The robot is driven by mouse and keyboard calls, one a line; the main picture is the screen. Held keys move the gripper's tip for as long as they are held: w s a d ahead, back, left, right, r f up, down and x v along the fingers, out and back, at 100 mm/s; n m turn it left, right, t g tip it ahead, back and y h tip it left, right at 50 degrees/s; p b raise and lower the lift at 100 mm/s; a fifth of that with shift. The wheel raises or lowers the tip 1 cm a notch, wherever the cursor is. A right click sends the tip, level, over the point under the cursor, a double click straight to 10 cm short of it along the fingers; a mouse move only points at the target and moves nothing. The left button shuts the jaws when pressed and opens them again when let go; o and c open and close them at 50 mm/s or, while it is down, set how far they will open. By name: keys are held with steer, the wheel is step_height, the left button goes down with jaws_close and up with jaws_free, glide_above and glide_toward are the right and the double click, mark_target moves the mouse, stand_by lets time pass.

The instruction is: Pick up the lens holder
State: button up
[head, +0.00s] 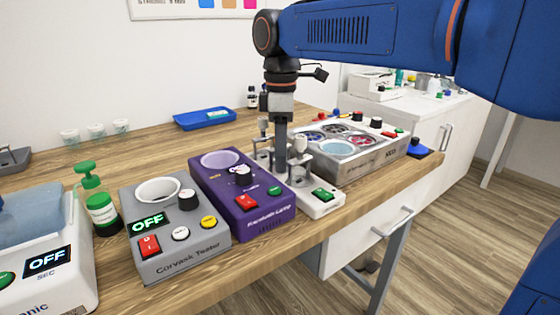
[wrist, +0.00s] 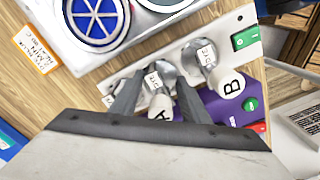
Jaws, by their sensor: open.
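Two upright holders with white caps, marked A (wrist: 159,108) and B (wrist: 232,86), stand on a pale switch unit (head: 318,209); I cannot tell for certain which is the lens holder. Each has a round metal part at its base. My gripper (head: 282,168) points down over this unit; in the wrist view my gripper (wrist: 158,76) is open, with one finger on each side of holder A. Contact cannot be made out. Holder B stands just right of the fingers in the wrist view. In the head view my gripper partly hides the holders.
A purple lamp unit (head: 262,222) stands close on the left, a grey tester (head: 185,258) beyond it. A grey unit with round coloured windows (head: 362,164) stands close on the right. A blue tray (head: 205,119) and small cups lie behind. The table's front edge is near.

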jaws_close()
